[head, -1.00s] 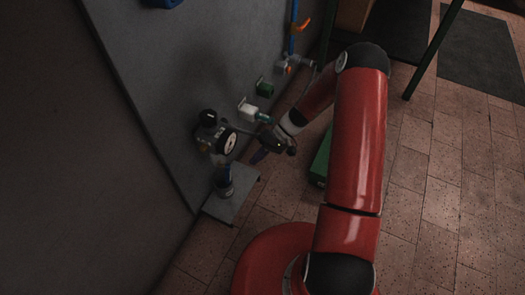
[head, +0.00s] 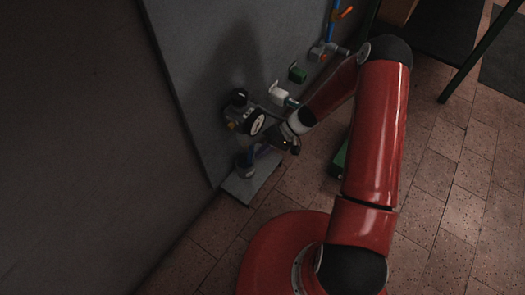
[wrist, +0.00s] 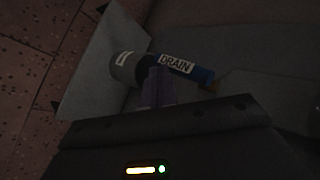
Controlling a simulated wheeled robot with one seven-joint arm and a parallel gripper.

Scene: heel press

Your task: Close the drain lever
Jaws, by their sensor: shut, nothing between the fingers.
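A blue pipe with a white DRAIN label (wrist: 176,64) shows in the wrist view, with a grey collar (wrist: 126,67) at its left end. In the head view the pipe's grey foot (head: 243,163) stands low by the panel, below a round gauge (head: 257,124). My gripper (wrist: 158,76) is shut and empty, its purplish fingertips in front of the blue pipe. Whether they touch it is unclear. My wrist partly hides this area in the head view.
A grey plate (head: 240,188) lies at the foot of the dark panel (head: 205,60). A white fitting (head: 279,93), a green fitting (head: 297,73) and an orange handle (head: 346,13) line the panel. A green box (head: 338,162) stands behind my arm.

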